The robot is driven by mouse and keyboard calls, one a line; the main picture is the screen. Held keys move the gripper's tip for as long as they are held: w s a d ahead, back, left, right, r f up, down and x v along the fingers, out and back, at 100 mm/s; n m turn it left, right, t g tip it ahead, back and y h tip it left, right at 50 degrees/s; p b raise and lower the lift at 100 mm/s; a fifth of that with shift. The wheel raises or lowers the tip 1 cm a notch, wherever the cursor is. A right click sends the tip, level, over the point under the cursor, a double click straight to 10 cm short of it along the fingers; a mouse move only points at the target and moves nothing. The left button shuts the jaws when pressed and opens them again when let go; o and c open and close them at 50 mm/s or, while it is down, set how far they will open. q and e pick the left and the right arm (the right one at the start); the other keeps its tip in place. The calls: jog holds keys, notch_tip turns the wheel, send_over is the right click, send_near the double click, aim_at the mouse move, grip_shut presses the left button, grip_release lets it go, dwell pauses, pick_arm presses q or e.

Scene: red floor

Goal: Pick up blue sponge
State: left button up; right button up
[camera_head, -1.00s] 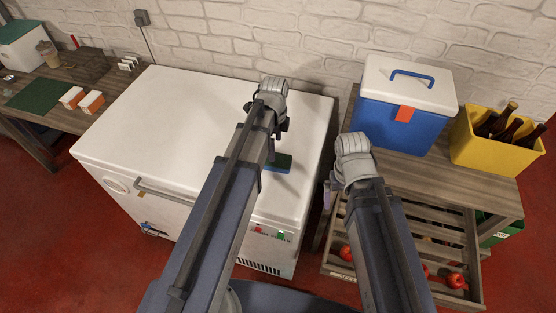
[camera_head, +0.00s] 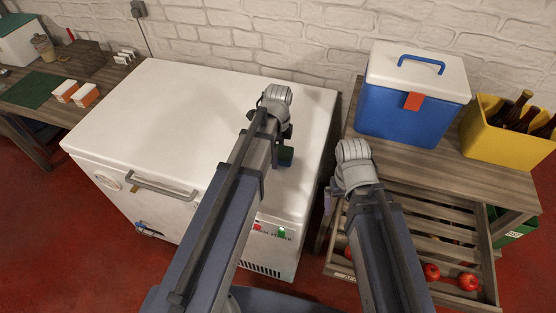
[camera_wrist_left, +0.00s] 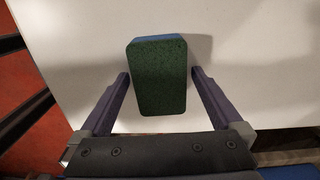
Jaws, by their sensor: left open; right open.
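The blue sponge (camera_head: 286,156) has a dark green top face and lies on the white chest freezer, partly hidden by my left wrist in the head view. In the left wrist view, the sponge (camera_wrist_left: 158,78) shows its green face with a blue strip at the far edge. My left gripper (camera_wrist_left: 160,75) is open, with one finger on each side of the sponge and a small gap on both sides. My right gripper (camera_head: 327,198) is mostly hidden behind its own arm, low between the freezer and the slatted drawer; a purple finger shows.
The freezer top (camera_head: 190,110) is otherwise clear. A blue cooler (camera_head: 405,115) and a yellow crate (camera_head: 490,140) with bottles stand on the wooden table at right. An open slatted drawer (camera_head: 450,235) holds red apples. A table with small items stands at far left.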

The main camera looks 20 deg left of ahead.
pick_arm(q)
jog(key=c, duration=1.2)
jog(key=shift+c, duration=0.2)
notch_tip(320, 180, up, 10)
jog(key=p, duration=1)
pick_arm(e)
notch_tip(320, 180, up, 10)
pick_arm(q)
jog(key=shift+f, duration=0.1)
jog(key=o, duration=0.7)
jog(key=shift+c, duration=0.2)
jog(key=c, duration=0.6)
pick_arm(e)
jog(key=shift+c, duration=0.2)
